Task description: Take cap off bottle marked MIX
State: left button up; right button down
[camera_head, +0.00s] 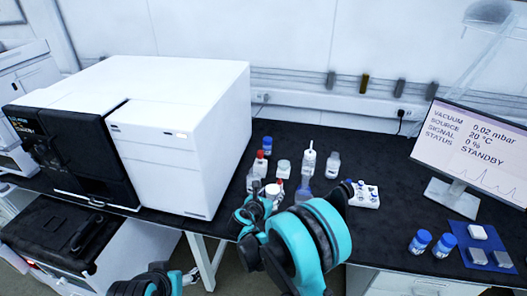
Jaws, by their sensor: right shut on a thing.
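My right gripper (262,203) is at the front edge of the bench, in front of a group of small bottles. It is shut on a small white item, seen only in part between its fingers. Labels are too small to read, so I cannot tell which is marked MIX. Part of my left arm's end shows at the lower left; its jaws are unclear.
A large white instrument (180,120) fills the left of the black bench. Farther right are two blue-capped bottles (432,245), a blue mat (480,240) and a monitor (470,150). The bench between is clear.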

jog(key=s+d+r+n+t+y, duration=0.1)
jog(key=s+d+r+y, duration=0.1)
jog(key=s+d+r, duration=0.4)
jog(key=s+d+r+n+y, duration=0.1)
jog(key=s+d+r+n, duration=0.15)
jog(key=s, duration=0.65)
pick_arm(q)
jog(key=shift+c, duration=1.4)
jog(key=w+d+r+m+g, duration=0.3)
jog(key=w+d+r+m, duration=0.4)
jog(key=d, duration=0.3)
jog(key=w+d+r+m+g, duration=0.3)
jog(key=w+d+r+m, duration=0.35)
jog(key=d+m, duration=0.35)
jog(key=w+d+m+g, duration=0.1)
jog(key=d+m, duration=0.4)
jog(key=d, duration=0.2)
notch_tip(320, 180, down, 8)
jog(key=shift+w+f, duration=0.15)
pick_arm(e)
jog(key=s+a+r+n+y, duration=0.3)
jog(key=s+a+y, duration=0.1)
jog(key=a, duration=0.6)
jog(key=shift+s+a+n+t+y, duration=0.25)
jog(key=shift+n+t+y, duration=0.15)
jog(key=shift+y, duration=0.2)
